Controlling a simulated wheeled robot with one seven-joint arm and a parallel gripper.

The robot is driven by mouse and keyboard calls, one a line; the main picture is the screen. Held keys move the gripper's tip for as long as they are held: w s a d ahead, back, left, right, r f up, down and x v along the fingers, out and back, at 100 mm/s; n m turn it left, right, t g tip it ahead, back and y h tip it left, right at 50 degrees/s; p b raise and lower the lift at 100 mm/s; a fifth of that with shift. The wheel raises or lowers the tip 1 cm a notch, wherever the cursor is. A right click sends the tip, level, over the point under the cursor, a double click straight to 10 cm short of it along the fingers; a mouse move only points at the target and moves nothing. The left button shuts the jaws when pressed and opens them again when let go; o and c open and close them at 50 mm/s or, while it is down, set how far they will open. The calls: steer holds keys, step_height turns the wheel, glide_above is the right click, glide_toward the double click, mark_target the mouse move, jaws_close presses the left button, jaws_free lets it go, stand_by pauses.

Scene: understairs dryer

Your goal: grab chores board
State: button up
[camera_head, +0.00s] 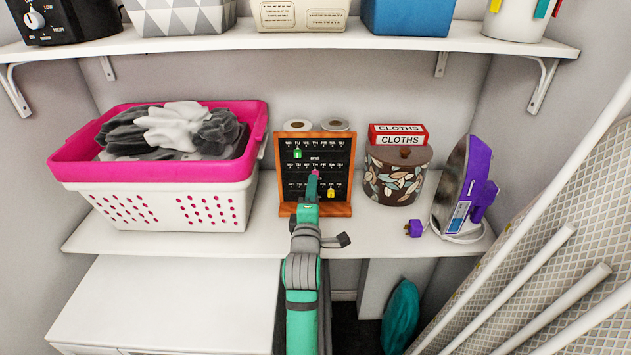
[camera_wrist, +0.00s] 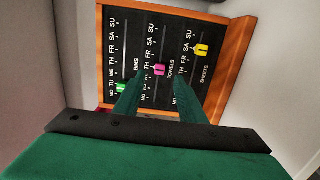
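The chores board (camera_head: 333,160) is a black panel in an orange-brown wooden frame. It stands upright on the lower white shelf, with rows of day letters and green, pink and yellow tags. My gripper (camera_head: 312,186) is in front of the board, covering part of its lower middle. In the wrist view the board (camera_wrist: 190,30) fills the upper middle, turned on its side, with rows marked bins, towels and sheets. The two green fingers of my gripper (camera_wrist: 152,92) are apart with the board beyond them. Nothing shows held between them; contact with the board cannot be told.
A pink and white laundry basket (camera_head: 160,205) with grey and white cloths stands left of the board. Two rolls (camera_head: 335,124) are behind it. A patterned pot (camera_head: 394,178) with a cloths box (camera_head: 398,139) and a purple iron (camera_head: 465,190) stand right. An upper shelf (camera_head: 250,38) overhangs.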

steer(key=shift+w+d, duration=0.15)
steer(key=shift+w, duration=1.05)
steer(key=shift+w+d, duration=0.1)
steer(key=shift+w, duration=1.1)
steer(key=shift+c, duration=0.6)
jaws_close()
steer(key=shift+r, duration=0.2)
